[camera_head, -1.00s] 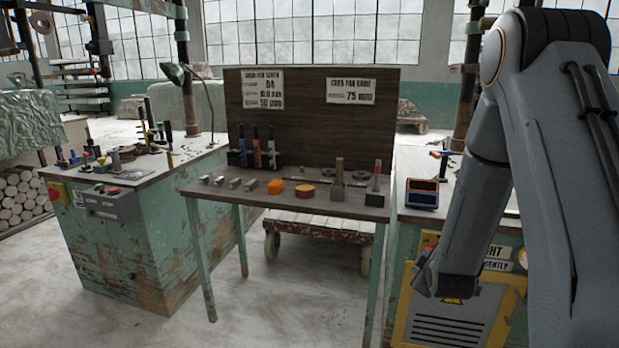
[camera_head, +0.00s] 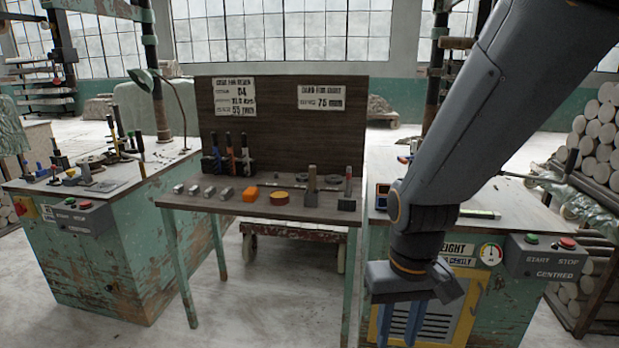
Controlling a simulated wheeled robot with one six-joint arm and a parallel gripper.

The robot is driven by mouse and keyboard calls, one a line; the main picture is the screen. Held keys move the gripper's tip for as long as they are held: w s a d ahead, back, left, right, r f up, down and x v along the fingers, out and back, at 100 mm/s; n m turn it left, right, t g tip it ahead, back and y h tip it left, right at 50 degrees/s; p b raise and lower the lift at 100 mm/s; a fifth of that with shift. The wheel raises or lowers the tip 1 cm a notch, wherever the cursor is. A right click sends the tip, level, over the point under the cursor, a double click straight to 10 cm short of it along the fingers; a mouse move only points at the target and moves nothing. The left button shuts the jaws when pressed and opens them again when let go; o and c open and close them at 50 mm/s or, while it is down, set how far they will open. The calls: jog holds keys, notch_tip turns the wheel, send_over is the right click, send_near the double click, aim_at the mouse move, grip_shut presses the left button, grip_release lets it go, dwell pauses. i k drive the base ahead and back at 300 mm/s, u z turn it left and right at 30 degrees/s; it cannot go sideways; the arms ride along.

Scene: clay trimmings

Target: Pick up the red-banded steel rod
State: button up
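A thin upright rod (camera_head: 349,178) with a reddish part stands in a dark block (camera_head: 346,204) at the right end of the small table; its band is too small to make out clearly. A thicker brownish upright piece (camera_head: 312,179) stands in another block just to its left. My gripper (camera_head: 401,333) hangs at the lower right, in front of the right-hand cabinet, below the tabletop and to the right of the rod. Its two blue fingers point down with a gap between them, and nothing shows in it.
The small table (camera_head: 225,209) has a dark backboard (camera_head: 280,140) with paper signs. A cart (camera_head: 290,231) stands beneath. Floor in front is clear.

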aim_at(348, 168)
jog(key=z, duration=0.4)
jog(key=i, duration=0.75)
jog(key=u, duration=2)
jog(key=i, duration=1.45)
jog(key=z, duration=2.4)
jog(key=i, duration=0.15)
jog(key=z, duration=0.35)
